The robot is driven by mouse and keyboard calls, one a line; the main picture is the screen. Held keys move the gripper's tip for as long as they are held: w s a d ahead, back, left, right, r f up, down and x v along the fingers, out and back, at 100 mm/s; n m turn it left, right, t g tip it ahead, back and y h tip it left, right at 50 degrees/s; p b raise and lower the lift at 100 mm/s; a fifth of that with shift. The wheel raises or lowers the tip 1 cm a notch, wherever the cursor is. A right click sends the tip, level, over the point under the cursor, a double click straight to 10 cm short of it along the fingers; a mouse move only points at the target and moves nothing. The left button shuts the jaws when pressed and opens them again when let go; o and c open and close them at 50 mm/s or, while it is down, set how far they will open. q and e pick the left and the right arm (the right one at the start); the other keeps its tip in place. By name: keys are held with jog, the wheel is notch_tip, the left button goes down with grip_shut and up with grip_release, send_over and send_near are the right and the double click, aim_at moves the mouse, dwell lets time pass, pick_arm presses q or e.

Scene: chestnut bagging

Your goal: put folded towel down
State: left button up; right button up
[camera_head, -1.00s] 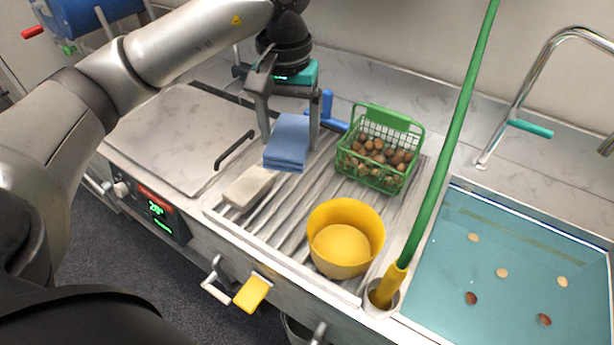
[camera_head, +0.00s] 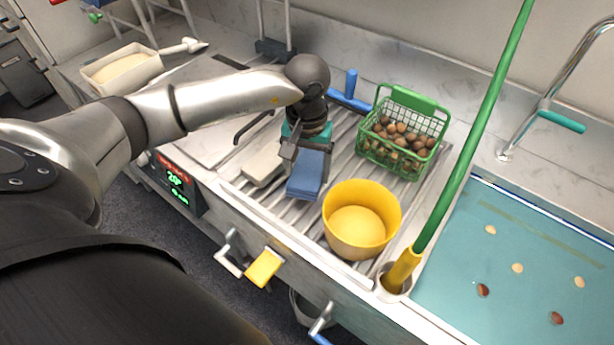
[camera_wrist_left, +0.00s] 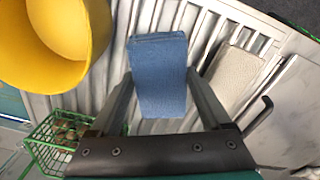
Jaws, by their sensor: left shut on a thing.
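The folded blue towel (camera_head: 304,178) is low over the ribbed drainboard (camera_head: 281,200), between a pale block and the yellow bowl. My left gripper (camera_head: 308,160) is above it and shut on it. In the left wrist view the towel (camera_wrist_left: 158,75) lies between the two fingers (camera_wrist_left: 160,88), its far end reaching past them. I cannot tell whether the towel's underside touches the drainboard. My right gripper is not in view.
The yellow bowl (camera_head: 361,220) stands close on the towel's right. A green basket of chestnuts (camera_head: 404,137) is behind it. The pale block (camera_head: 263,165) lies on the left. A green pole (camera_head: 470,140) rises beside the water basin (camera_head: 520,250).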

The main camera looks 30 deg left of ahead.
aim_at(307, 172)
pick_arm(q)
jog(key=shift+f, duration=1.55)
jog(key=shift+f+b, duration=0.2)
jog(key=shift+b, duration=0.15)
jog(key=o, duration=1.3)
jog(key=shift+r, duration=0.1)
